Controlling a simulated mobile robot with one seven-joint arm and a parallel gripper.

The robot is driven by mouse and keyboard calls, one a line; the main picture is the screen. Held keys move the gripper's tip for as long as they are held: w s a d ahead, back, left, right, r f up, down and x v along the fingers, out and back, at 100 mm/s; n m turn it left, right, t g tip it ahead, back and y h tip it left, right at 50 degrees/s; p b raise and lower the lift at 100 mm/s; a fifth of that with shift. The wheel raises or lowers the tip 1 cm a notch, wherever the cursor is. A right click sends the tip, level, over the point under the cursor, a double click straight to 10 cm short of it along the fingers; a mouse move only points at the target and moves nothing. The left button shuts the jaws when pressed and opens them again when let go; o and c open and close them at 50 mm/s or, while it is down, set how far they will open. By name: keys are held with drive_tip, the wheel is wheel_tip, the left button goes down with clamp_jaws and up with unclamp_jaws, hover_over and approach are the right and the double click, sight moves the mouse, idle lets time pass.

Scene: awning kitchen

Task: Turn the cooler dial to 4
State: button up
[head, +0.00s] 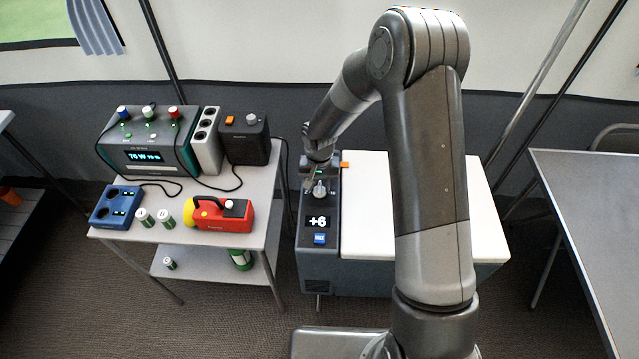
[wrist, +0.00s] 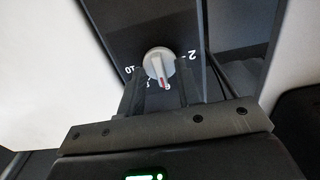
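The cooler (head: 305,240) is a dark grey box with a white lid (head: 375,200). Its display (head: 319,222) reads +6. The light grey cooler dial (head: 320,190) sits on the panel above the display. In the wrist view the dial (wrist: 157,62) has a red mark pointing toward my gripper, and upside-down numbers 10 and 2 show on either side; smaller numbers near the mark are partly hidden. My gripper (wrist: 161,82) has its fingers apart, one at each side of the dial's near end. Contact with the dial cannot be told. In the head view my gripper (head: 318,172) is just behind the dial.
A table (head: 262,215) at left holds a red and yellow flashlight (head: 222,213) and a power station (head: 150,145). Another table (head: 590,200) stands at right.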

sight(320, 188)
clamp_jaws()
drive_tip(key=shift+n, duration=0.4)
drive_tip(key=n, duration=0.3)
drive_tip(key=shift+n, duration=0.3)
drive_tip(key=n, duration=0.4)
drive_tip(key=shift+n, duration=0.3)
idle(0.4)
unclamp_jaws()
wheel_tip(320, 188, up, 11)
idle(0.6)
